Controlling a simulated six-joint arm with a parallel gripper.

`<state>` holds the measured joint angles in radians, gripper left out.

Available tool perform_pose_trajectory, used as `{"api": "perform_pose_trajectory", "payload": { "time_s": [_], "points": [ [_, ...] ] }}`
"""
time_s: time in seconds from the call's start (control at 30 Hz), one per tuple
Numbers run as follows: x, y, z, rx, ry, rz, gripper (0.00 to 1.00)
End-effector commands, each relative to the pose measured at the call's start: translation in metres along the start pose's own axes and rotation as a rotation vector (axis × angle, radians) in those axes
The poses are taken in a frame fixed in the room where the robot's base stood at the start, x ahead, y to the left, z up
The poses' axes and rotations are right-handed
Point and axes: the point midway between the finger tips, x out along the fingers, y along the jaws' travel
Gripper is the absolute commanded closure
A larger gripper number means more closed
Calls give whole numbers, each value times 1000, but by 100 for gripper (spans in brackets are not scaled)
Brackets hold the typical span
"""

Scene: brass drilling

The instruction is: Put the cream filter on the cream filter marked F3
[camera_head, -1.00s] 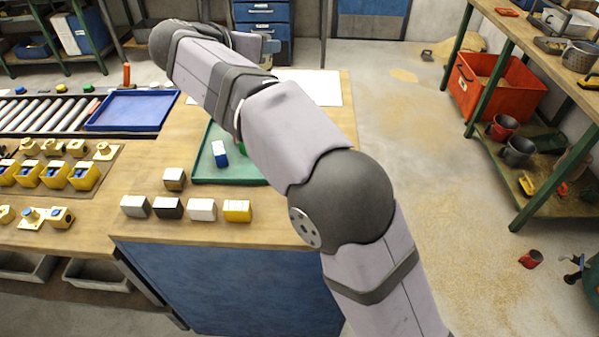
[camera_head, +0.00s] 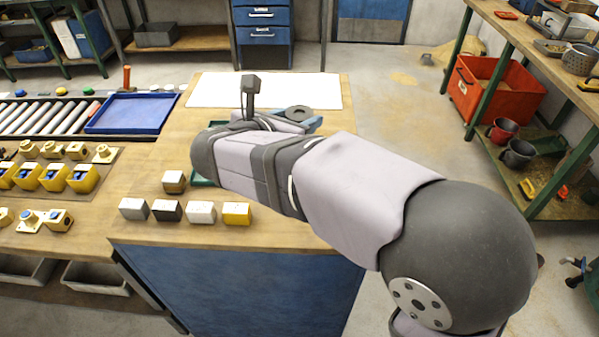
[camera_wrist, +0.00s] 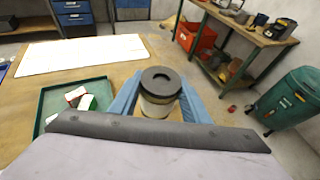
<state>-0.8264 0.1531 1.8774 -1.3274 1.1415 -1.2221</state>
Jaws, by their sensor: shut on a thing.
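My gripper (camera_wrist: 158,92) is shut on a round filter (camera_wrist: 156,107) with a cream body and a dark ring-shaped top with a hole. Its blue fingers lie on either side of the body, and it looks upright. In the head view the filter's dark top (camera_head: 299,114) shows beyond my wrist, with a blue finger (camera_head: 310,126) beside it. The wrist hides most of its body. I cannot see what is directly under it. No F3 mark can be read in either view, and I cannot make out a second cream filter.
The green tray (camera_wrist: 45,108) holds small blocks and lies left of the gripper; my arm mostly hides it in the head view. A white sheet (camera_head: 222,90) lies behind. Grey, black, white and yellow blocks (camera_head: 237,214) line the bench front. A blue tray (camera_head: 131,112) is at left.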

Motion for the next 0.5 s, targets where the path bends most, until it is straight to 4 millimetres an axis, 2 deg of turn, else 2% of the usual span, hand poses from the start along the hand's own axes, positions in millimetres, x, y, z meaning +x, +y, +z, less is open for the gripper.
{"api": "perform_pose_trajectory", "payload": {
  "time_s": [0.17,0.5],
  "points": [
    [2,0,-4,0,1,-8,81],
    [20,0,-48,-3,2,-8,81]
  ]
}}
